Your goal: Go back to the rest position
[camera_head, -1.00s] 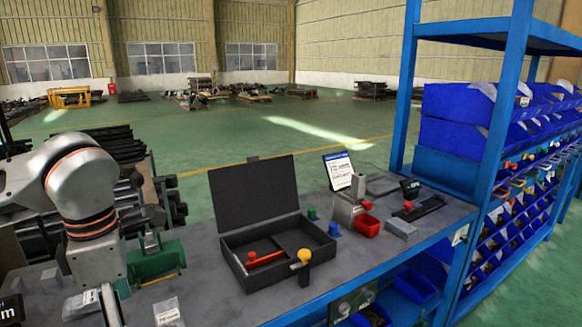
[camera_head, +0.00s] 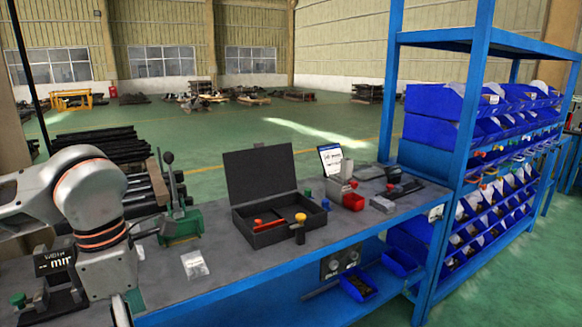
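My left arm comes in from the left over the near end of the workbench (camera_head: 215,285). Its wrist points down past the bench's front edge. The gripper at its end is almost wholly cut off by the bottom of the picture, so its fingers cannot be judged. My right arm and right gripper are not in the picture. An open black case (camera_head: 240,221) stands on the bench ahead, with a red-handled tool (camera_head: 268,224) inside and a yellow-topped tool (camera_head: 300,218) at its front right corner.
A blue shelf rack (camera_head: 455,150) with blue bins borders the right. Open green floor lies at front right.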

